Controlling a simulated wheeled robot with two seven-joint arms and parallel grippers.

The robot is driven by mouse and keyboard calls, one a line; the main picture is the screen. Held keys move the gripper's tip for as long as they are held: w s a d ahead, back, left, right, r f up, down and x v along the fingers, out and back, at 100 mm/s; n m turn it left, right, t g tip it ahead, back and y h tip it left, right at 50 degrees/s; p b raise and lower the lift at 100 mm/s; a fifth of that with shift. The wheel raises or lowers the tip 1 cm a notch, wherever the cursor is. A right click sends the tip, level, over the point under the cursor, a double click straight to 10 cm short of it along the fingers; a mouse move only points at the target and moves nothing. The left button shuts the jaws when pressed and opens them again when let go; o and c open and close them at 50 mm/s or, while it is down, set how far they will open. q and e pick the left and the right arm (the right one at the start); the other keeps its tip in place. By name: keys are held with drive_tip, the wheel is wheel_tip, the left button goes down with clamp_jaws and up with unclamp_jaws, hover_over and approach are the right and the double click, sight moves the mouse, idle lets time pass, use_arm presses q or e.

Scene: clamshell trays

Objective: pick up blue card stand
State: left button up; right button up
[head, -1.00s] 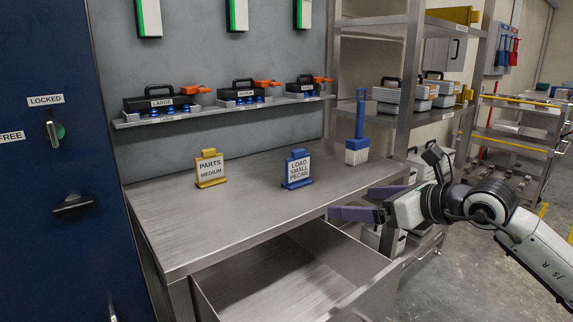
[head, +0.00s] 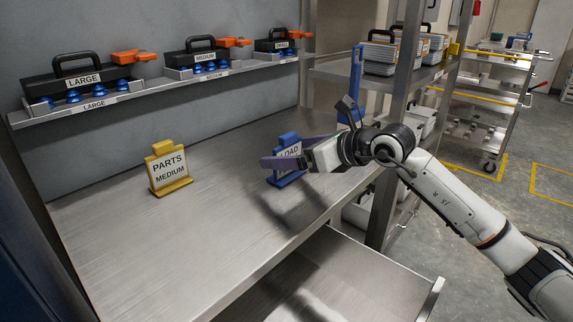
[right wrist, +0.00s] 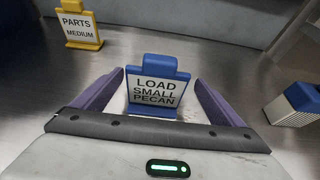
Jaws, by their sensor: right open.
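The blue card stand (head: 287,139) stands upright on the steel bench, its card partly hidden behind my right gripper in the head view. In the right wrist view the blue card stand (right wrist: 156,88) shows its card reading LOAD SMALL PECAN. My right gripper (head: 285,160) is open in front of it. In the right wrist view the purple fingers of my right gripper (right wrist: 155,92) lie to the left and right of the stand, with gaps on both sides. I cannot tell whether the stand is fully between the fingertips. My left gripper is not in view.
A yellow card stand (head: 168,169) reading PARTS MEDIUM stands left on the bench (head: 215,220). A blue-handled brush (head: 356,85) is behind my right arm. An open drawer (head: 370,270) juts out below the front edge. Labelled black cases (head: 82,80) sit on the wall shelf.

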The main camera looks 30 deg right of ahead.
drive_tip(key=x, duration=0.5)
drive_tip(key=shift+a+r, duration=0.1)
drive_tip(key=shift+a, duration=0.15)
drive_tip(key=c, duration=1.2)
